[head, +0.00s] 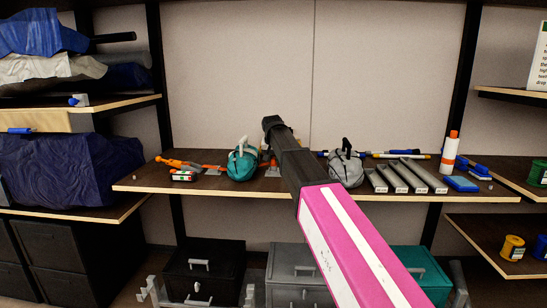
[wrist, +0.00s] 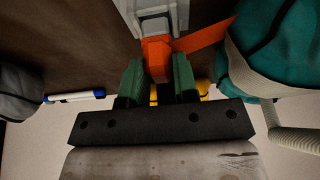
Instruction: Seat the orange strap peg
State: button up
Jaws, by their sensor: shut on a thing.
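In the wrist view, the orange strap peg (wrist: 157,62) is between the green fingers of my gripper (wrist: 158,78), which is shut on it. The peg's far end meets a grey bracket (wrist: 158,14) on the dark shelf surface; how deep it sits in the bracket I cannot tell. A flat orange strap (wrist: 207,35) runs from beside the peg toward the teal bag (wrist: 275,45). In the head view, my arm hides most of the gripper and peg. A bit of orange (head: 267,154) shows just left of the arm, beside the teal bag (head: 241,165).
The shelf (head: 140,186) also holds a grey bag (head: 346,170) right of my arm, several grey bars (head: 408,176), a blue block (head: 460,184) and a white-orange cylinder (head: 449,152). Orange parts (head: 180,163) lie left. Boxes (head: 205,268) stand below.

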jog(key=shift+f, duration=0.85)
jog(key=o, duration=1)
jog(key=v, duration=1)
jog(key=shift+s+r, duration=0.15)
jog(key=shift+r, duration=0.25)
